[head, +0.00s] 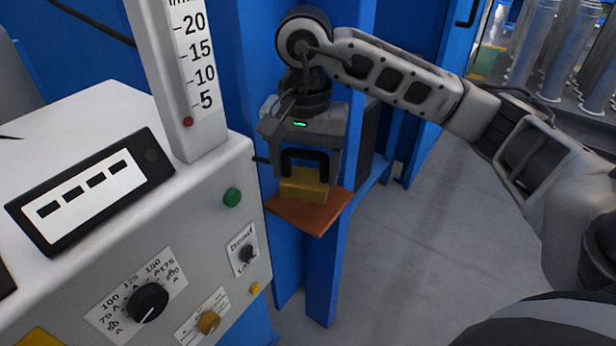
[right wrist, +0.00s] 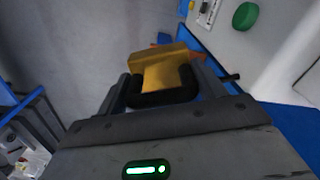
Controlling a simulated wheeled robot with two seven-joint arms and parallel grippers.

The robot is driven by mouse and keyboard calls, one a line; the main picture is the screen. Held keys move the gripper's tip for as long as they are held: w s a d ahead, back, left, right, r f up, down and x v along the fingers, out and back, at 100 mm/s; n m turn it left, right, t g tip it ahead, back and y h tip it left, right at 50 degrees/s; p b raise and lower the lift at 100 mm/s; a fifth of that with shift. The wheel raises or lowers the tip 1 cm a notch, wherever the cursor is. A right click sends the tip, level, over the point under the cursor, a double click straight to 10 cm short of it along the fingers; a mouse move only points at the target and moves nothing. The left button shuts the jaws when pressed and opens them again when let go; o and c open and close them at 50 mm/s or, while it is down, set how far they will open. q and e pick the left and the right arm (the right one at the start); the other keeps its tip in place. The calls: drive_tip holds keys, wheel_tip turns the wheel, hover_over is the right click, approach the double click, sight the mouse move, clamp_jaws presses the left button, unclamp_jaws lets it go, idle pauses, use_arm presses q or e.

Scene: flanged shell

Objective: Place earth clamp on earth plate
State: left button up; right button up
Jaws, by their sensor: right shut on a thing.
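The earth clamp (head: 303,187) is a brass-yellow block with a black handle. My right gripper (head: 305,165) is shut on its handle from above. The earth plate (head: 310,218) is a flat copper-orange plate fixed to a blue frame. The clamp appears over the plate's back part in the head view; I cannot tell whether they touch. In the right wrist view the clamp (right wrist: 160,72) sits between the fingers of my right gripper (right wrist: 163,90), and only slivers of orange plate (right wrist: 197,57) show behind it. My left gripper is not in view.
A pale control cabinet (head: 215,265) with dials, a green button (head: 232,197) and an upright scale (head: 195,60) stands close at the left. Blue posts (head: 323,275) rise around the plate. Grey floor (head: 410,260) lies open at the right.

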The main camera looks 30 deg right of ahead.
drive_tip(key=w+d+f, duration=0.4)
drive_tip(key=w+d+f+p, duration=0.1)
drive_tip(key=w+f, duration=0.2)
drive_tip(key=shift+d+f, duration=0.1)
drive_tip(key=shift+d, duration=0.3)
drive_tip(key=shift+w+d+f, duration=0.25)
drive_tip(key=shift+f, duration=1.65)
drive_tip(key=shift+f, duration=0.2)
drive_tip(key=o, duration=1.4)
drive_tip(key=shift+s, duration=0.1)
